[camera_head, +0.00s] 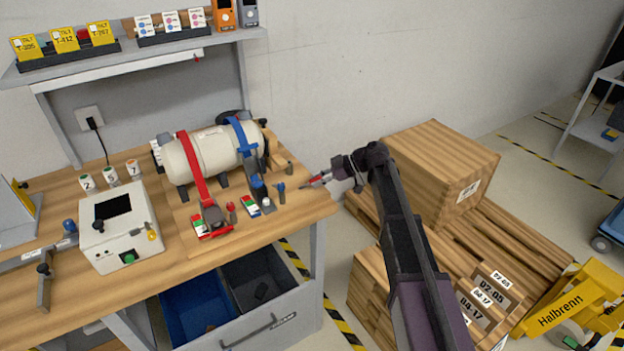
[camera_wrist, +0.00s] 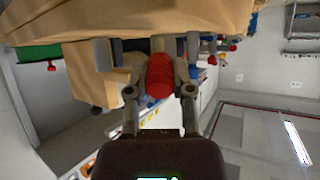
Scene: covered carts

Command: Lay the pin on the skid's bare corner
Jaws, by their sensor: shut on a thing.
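My gripper (camera_head: 320,180) hangs just off the right end of the workbench, pointing left toward the bench top. It is shut on a red pin (camera_wrist: 159,78), which sits between the two fingers in the wrist view. The skid (camera_head: 188,243) appears to be the wooden board on the bench under a cream tank (camera_head: 210,153). A red strap and a blue strap cross the tank. Small grey posts (camera_head: 289,168) and blue-topped parts (camera_head: 280,188) stand at the board's right side. I cannot clearly tell which corner is bare. The pin is apart from the board.
A white box with a dark screen (camera_head: 118,223) stands left of the board. Red and blue buckles with tags lie along its front. A grey shelf (camera_head: 140,55) hangs over the bench.

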